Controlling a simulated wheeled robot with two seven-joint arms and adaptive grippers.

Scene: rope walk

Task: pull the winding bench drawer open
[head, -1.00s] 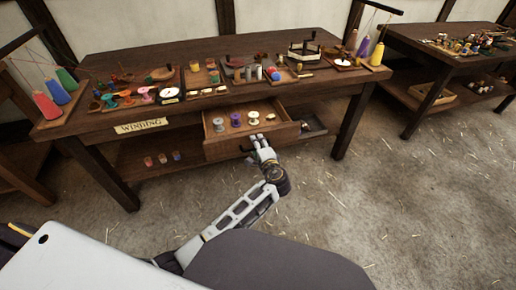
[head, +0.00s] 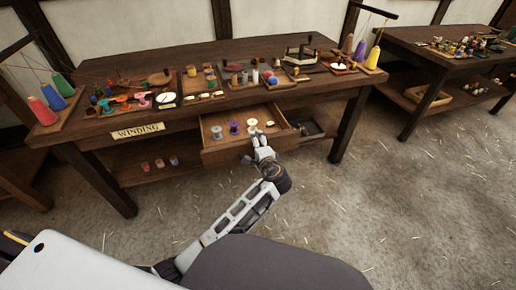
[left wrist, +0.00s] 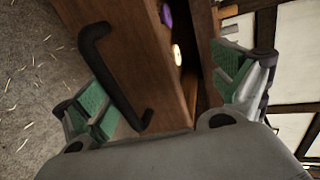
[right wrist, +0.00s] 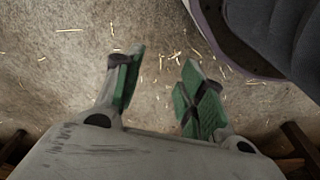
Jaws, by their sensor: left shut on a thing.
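The winding bench drawer (head: 224,157) stands partly out of the bench, with several spools inside. In the left wrist view its wooden front (left wrist: 146,70) and black bar handle (left wrist: 110,76) lie between my fingers. My left gripper (head: 262,147) is at the drawer front's upper edge, shut on it with the fingers still far apart. One finger is on the handle side, the other on the spool side; the exact contact is hidden. My right gripper (right wrist: 160,90) is open and empty above the straw-strewn floor.
The winding bench (head: 90,138) carries cones, spools and small trays, and a sign reading WINDING (head: 137,130). A second table (head: 420,55) stands at the right. An open dark box (head: 312,129) sits right of the drawer. The floor before the bench is clear.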

